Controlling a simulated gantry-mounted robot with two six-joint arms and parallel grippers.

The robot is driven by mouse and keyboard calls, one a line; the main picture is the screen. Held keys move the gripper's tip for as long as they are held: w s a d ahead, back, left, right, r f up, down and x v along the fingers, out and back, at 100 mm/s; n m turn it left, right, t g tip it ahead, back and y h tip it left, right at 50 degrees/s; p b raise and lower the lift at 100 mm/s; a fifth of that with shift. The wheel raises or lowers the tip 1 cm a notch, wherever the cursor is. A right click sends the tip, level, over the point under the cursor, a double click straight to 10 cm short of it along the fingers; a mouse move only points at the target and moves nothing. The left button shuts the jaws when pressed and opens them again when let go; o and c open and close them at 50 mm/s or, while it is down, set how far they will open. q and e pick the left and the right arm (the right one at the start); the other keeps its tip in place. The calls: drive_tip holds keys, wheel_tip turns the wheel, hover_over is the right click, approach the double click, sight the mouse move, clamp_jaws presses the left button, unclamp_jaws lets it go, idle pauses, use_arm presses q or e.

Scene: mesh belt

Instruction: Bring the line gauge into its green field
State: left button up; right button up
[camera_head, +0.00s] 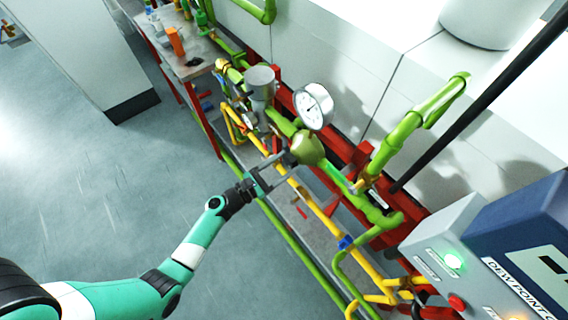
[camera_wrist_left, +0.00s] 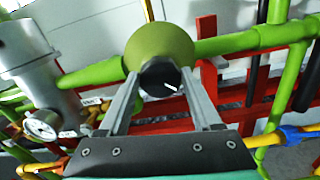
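The line gauge (camera_head: 313,106), a large white round dial, stands above the green pipe. Its needle and green field are too small to read. Beside and below it is an olive-green domed regulator (camera_head: 307,147); its dome also shows in the left wrist view (camera_wrist_left: 160,45). A black knob (camera_wrist_left: 160,77) with a white mark faces my left wrist camera. My left gripper (camera_head: 291,162) is at the regulator, its spread grey fingers on either side of the knob (camera_wrist_left: 160,88). Contact with the knob cannot be made out. My right gripper is not in view.
A grey cylinder (camera_head: 260,82) stands left of the regulator, with a small gauge (camera_wrist_left: 42,125) below it. Green and yellow pipes (camera_head: 315,207) and a red frame (camera_head: 355,160) surround the work area. A control box with a lit green lamp (camera_head: 454,262) stands lower right.

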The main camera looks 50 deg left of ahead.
use_arm(q)
drive_tip(key=c, duration=0.7)
drive_tip(key=shift+m, duration=0.3)
drive_tip(key=m+b, duration=0.2)
drive_tip(key=m, duration=0.1)
drive_tip(key=shift+f, duration=0.15)
drive_tip(key=shift+d+m+b, duration=0.1)
drive_tip(key=shift+m+b, duration=0.95)
drive_tip(key=shift+m, duration=0.75)
drive_tip(key=o, duration=1.4)
